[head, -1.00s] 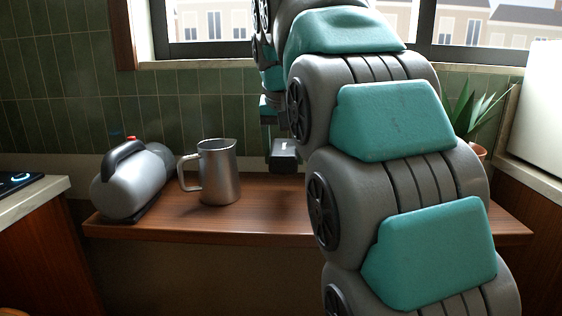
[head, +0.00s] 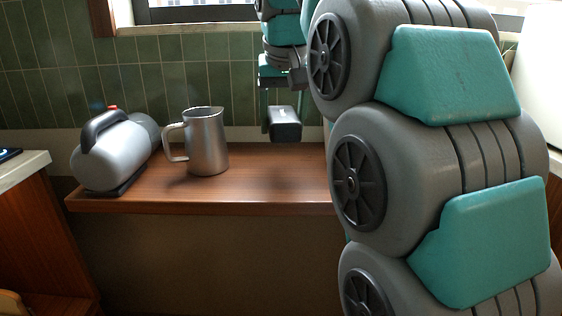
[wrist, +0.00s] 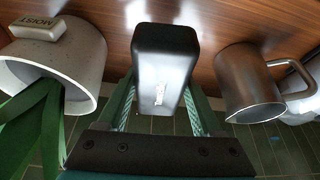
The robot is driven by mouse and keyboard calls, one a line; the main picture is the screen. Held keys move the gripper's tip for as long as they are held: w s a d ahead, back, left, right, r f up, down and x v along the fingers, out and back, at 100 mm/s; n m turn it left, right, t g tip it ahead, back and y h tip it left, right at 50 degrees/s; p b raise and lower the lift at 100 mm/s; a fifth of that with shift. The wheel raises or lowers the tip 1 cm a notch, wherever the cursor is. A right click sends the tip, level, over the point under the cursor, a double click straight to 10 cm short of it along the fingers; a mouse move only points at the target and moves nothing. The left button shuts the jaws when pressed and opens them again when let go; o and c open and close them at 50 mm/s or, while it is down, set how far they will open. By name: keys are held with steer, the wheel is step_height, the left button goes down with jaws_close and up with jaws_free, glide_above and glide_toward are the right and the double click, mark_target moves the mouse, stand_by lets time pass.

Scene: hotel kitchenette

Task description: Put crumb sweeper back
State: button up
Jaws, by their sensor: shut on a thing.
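The crumb sweeper (head: 286,124) is a small black block with rounded corners and a silvery face. In the head view it hangs from my gripper (head: 282,112) near the back of the wooden shelf. It also fills the middle of the wrist view (wrist: 165,62), between the two fingers of my gripper (wrist: 164,98), which is shut on it. It looks held just above the shelf, but I cannot tell the exact gap. A steel pitcher (head: 207,142) stands upright to its left in the head view.
The wooden shelf (head: 265,186) is clear between pitcher and sweeper. A silver canister with a black handle (head: 112,150) lies at the shelf's left end. In the wrist view a pale plant pot (wrist: 75,66) stands close on the left. Green tiles (head: 190,84) back the shelf.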

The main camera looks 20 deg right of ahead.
steer(key=s+n, duration=0.1)
steer(key=s, duration=0.1)
steer(key=s+f+n+y+b, duration=0.1)
steer(key=s, duration=0.1)
steer(key=s+d+f+n+b, duration=0.1)
steer(key=s, duration=0.1)
steer(key=shift+s+d+f, duration=0.1)
steer(key=shift+s+f, duration=0.1)
steer(key=shift+s, duration=0.2)
steer(key=p, duration=0.2)
glide_above(279, 151)
steer(key=s, duration=0.2)
steer(key=shift+x, duration=0.8)
steer(key=shift+s+f, duration=0.1)
steer(key=shift+f, duration=1.7)
steer(key=o, duration=1.3)
steer(key=shift+f+b, duration=0.1)
steer(key=shift+b, duration=0.2)
